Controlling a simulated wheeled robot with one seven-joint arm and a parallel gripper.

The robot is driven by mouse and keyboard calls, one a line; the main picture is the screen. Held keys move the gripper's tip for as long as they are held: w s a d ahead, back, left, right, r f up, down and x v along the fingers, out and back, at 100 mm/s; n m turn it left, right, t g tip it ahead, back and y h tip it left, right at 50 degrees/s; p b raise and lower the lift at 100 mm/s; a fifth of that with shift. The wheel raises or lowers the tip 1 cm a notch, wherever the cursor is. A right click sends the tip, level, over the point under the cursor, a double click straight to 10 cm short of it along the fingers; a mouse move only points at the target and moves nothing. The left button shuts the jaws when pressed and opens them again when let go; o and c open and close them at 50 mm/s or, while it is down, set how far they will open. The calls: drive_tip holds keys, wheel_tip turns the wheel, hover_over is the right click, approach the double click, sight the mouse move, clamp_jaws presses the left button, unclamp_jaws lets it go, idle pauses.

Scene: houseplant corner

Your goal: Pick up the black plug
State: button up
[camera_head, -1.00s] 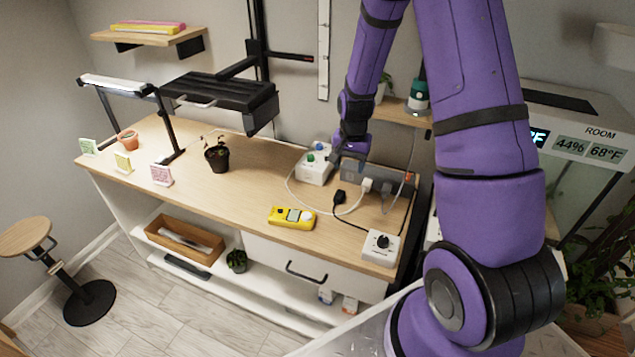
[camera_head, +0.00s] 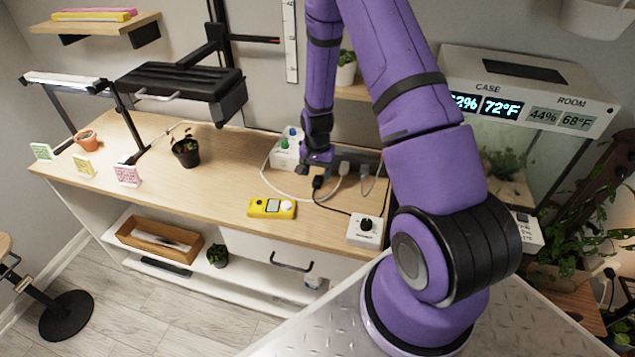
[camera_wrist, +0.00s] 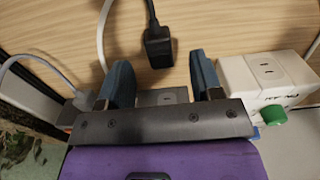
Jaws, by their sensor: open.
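The black plug (camera_head: 317,182) lies on the wooden bench top, with its black cord running towards a white box with a dark dial (camera_head: 366,229). In the wrist view the plug (camera_wrist: 158,48) shows between the two blue fingers, nearer the left-right middle, with clear space on both sides. My gripper (camera_wrist: 160,66) is open and empty, and its fingers point towards the bench. In the head view my gripper (camera_head: 314,169) is just behind the plug, by the grey power strip (camera_head: 364,160). The height of the fingertips over the plug is hard to tell.
A white outlet box with a green knob (camera_wrist: 272,115) is close beside one finger. A grey plug and cord (camera_wrist: 75,95) are on the other side. A white cable loops near the plug. A yellow meter (camera_head: 272,208) lies front left, with bare bench around it.

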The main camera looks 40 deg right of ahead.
sight(317, 179)
drive_tip(key=shift+f, duration=1.85)
drive_tip(key=shift+c, duration=0.2)
drive_tip(key=c, duration=1)
drive_tip(key=shift+r, duration=0.15)
